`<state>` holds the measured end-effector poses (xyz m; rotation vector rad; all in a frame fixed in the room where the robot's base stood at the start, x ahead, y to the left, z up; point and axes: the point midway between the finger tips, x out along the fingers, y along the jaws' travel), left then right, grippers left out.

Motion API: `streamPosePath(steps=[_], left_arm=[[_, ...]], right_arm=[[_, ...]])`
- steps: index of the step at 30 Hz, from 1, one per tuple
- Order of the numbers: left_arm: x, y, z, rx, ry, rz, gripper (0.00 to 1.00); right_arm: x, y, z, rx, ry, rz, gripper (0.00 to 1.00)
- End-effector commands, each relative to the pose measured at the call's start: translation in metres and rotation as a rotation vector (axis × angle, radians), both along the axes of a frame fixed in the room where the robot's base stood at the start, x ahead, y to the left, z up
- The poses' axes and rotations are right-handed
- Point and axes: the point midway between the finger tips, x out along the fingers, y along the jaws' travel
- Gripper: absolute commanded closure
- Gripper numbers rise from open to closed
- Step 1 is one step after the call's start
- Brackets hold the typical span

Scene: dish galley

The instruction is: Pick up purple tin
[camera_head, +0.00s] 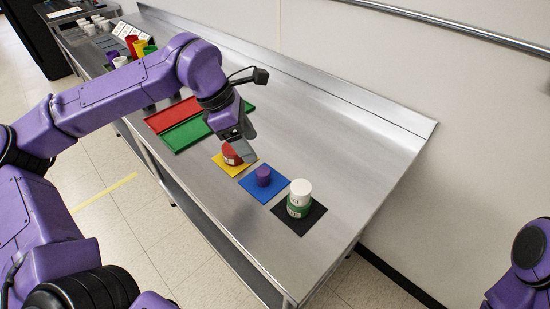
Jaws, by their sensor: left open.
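The purple tin (263,175) is a small, short cylinder standing upright on a blue mat (270,191) on the steel counter. My left gripper (243,152) points down just behind and left of it, apart from the purple tin in the picture. It is open, and its grey fingers are close to a red tin (231,155) with a white label on the yellow mat (230,168). The fingers partly hide the red tin; I cannot tell whether they touch it. My right arm shows only at the lower right edge, with its gripper out of view.
A white and green container (299,197) stands on a black mat (305,219) near the counter's front end. A red tray (168,116) and a green tray (183,137) lie farther back. Coloured cups (132,44) stand beyond my left arm. The counter's right side is clear.

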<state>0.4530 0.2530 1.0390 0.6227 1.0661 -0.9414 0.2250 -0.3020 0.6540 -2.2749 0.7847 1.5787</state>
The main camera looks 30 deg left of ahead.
Motion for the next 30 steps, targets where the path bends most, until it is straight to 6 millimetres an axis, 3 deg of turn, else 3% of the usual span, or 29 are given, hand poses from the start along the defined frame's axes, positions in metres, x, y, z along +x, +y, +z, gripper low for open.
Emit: streamPosePath(steps=[18, 26, 27, 30], left_arm=[[0.013, -0.03, -0.092, 0.001, 0.005, -0.003, 0.35], [0.015, -0.031, -0.099, 0.0, 0.001, 0.0, 0.35], [0.015, -0.031, -0.098, 0.0, 0.001, 0.0, 0.38], [0.015, -0.031, -0.098, 0.0, 0.001, 0.0, 0.71]], right_arm=[[0.0, 0.0, 0.015, 0.0, 0.001, 0.0, 0.57], [0.0, 0.0, 0.014, 0.0, 0.002, 0.0, 0.57], [0.0, 0.0, 0.014, 0.0, 0.002, 0.0, 0.57], [0.0, 0.0, 0.014, 0.0, 0.002, 0.0, 0.57]])
